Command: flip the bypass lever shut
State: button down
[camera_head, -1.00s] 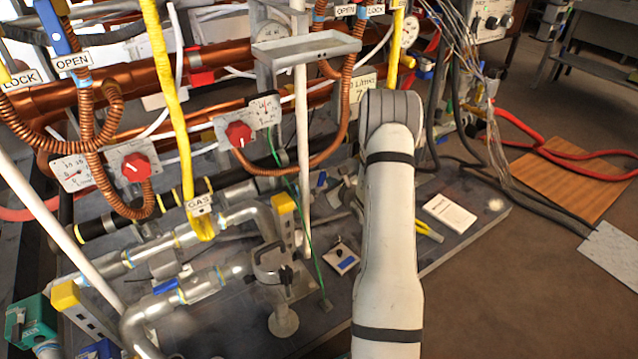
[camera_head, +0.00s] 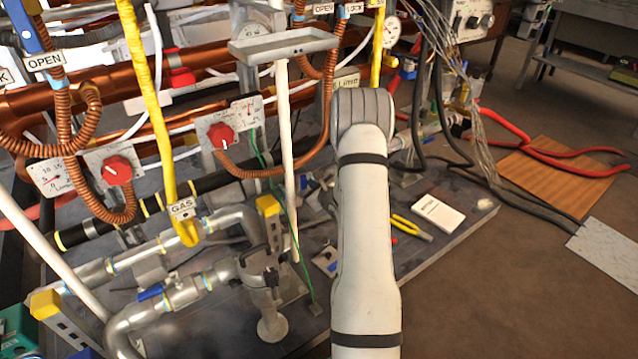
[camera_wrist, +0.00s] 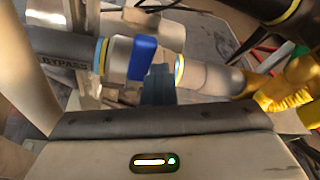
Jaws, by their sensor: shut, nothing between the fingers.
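In the wrist view, a blue lever (camera_wrist: 143,58) sits on a pale pipe fitting, beside a dark pipe section labelled BYPASS (camera_wrist: 65,62). The lever's handle lies across the pipe's line in that picture. My gripper (camera_wrist: 158,84) shows as a dark blue-grey shape just below and right of the lever. Its fingers are together and hold nothing. Whether they touch the lever I cannot tell. In the head view my arm hides the gripper and the labelled pipe.
A yellow wrapped pipe (camera_wrist: 290,88) is at the right of the wrist view, with a dark pipe above. In the head view, copper pipes and a white post (camera_head: 288,150) stand left of my arm. Pliers (camera_head: 411,228) and a white booklet (camera_head: 438,213) lie to its right.

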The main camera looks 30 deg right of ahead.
jog(key=s+d+p, duration=0.1)
jog(key=s+p, duration=0.1)
jog(key=s, duration=0.7)
jog(key=shift+s+p, duration=0.2)
jog(key=shift+p, duration=0.1)
jog(key=shift+d, duration=0.1)
